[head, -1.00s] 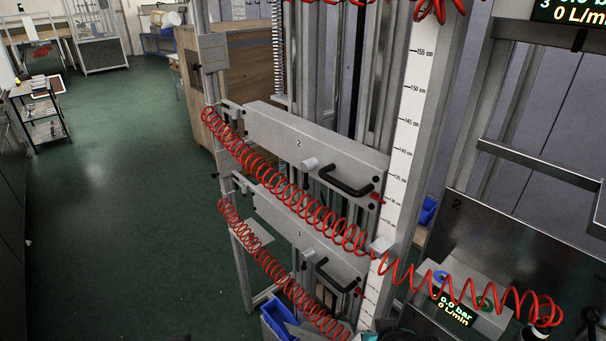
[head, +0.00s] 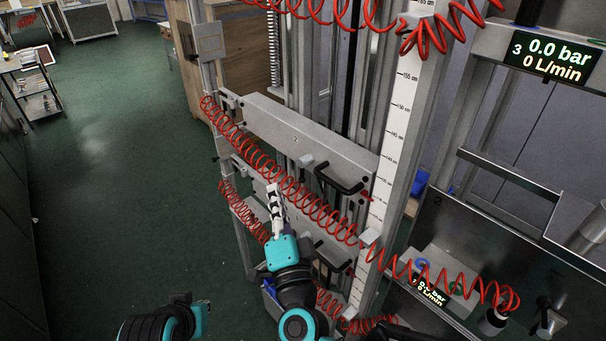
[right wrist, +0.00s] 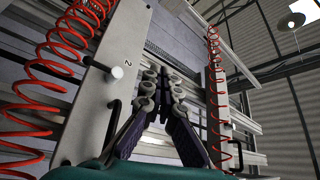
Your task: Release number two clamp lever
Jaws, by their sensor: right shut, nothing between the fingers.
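The grey beam marked 2 (head: 318,147) spans the frame, with a black handle (head: 338,180) and a pale round knob (head: 305,161) on its front. A small red part (head: 367,196) shows at its right end; I cannot tell whether it is the clamp lever. My right gripper (head: 273,190) is shut and empty in front of and below this beam, apart from the handle. In the right wrist view, its closed fingertips (right wrist: 164,78) are right of the beam marked 2 (right wrist: 127,40) and its knob (right wrist: 117,72). My left gripper is out of view.
Red coiled hoses (head: 310,205) hang across the beams close to my right gripper. A lower beam (head: 328,241) is partly behind my right arm. A scale post (head: 396,135) and control panels with a display (head: 553,58) stand right. Green floor (head: 110,190) is open left.

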